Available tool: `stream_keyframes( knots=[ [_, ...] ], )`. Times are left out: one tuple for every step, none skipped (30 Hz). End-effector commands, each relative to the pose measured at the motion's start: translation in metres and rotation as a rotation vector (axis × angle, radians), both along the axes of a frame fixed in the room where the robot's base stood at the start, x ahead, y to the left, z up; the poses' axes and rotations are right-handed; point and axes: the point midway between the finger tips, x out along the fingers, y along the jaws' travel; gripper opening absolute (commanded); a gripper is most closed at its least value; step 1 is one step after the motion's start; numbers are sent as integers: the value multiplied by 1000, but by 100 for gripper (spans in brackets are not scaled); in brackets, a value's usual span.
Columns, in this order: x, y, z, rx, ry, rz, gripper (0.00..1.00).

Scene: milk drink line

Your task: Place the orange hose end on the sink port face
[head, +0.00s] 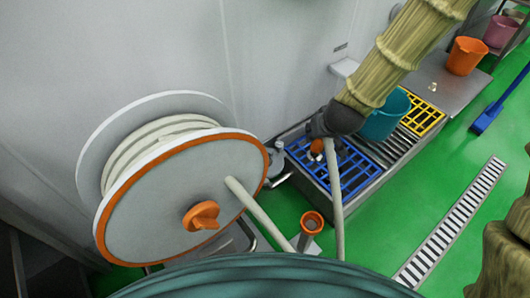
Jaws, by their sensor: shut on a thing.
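My gripper (325,138), dark at the end of my tan-sleeved arm, points down over the low metal sink with a blue grate (358,180). It is shut on the orange hose end (317,146), which shows just below the jaws; the arm and jaws hide part of it. The pale hose (335,190) hangs from the gripper towards the bottom of the picture. I cannot clearly make out the sink port face, nor whether the hose end touches anything.
A large hose reel (155,210) with an orange rim stands at left. An orange-topped holder (312,222) stands in front of the sink. A teal bucket (385,118) and yellow grate (424,116) lie right of my gripper. Green floor with a drain grating (452,225) is open at right.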

Motion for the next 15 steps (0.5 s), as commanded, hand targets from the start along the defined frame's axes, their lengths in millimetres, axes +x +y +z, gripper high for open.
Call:
stream_keyframes(
  knots=[
    [-1, 3, 1, 1, 3, 34, 0],
    [-1, 5, 0, 1, 3, 58, 0],
    [-1, 7, -3, 1, 4, 92, 0],
    [-1, 9, -5, 1, 3, 120, 0],
    [-2, 12, -8, 1, 3, 148, 0],
    [-3, 15, -11, 1, 3, 187, 0],
    [-4, 18, -14, 1, 3, 216, 0],
    [-6, 21, -16, 1, 3, 245, 0],
    [-8, 26, -20, 1, 4, 286, 0],
    [-9, 29, -23, 0, 3, 316, 0],
    [-11, 33, -26, 1, 3, 347, 0],
    [-13, 38, -29, 0, 3, 389, 0],
    [-15, 41, -32, 0, 3, 421, 0],
    [-18, 45, -35, 0, 2, 452, 0],
    [-22, 51, -39, -1, 3, 496, 0]
  ],
)
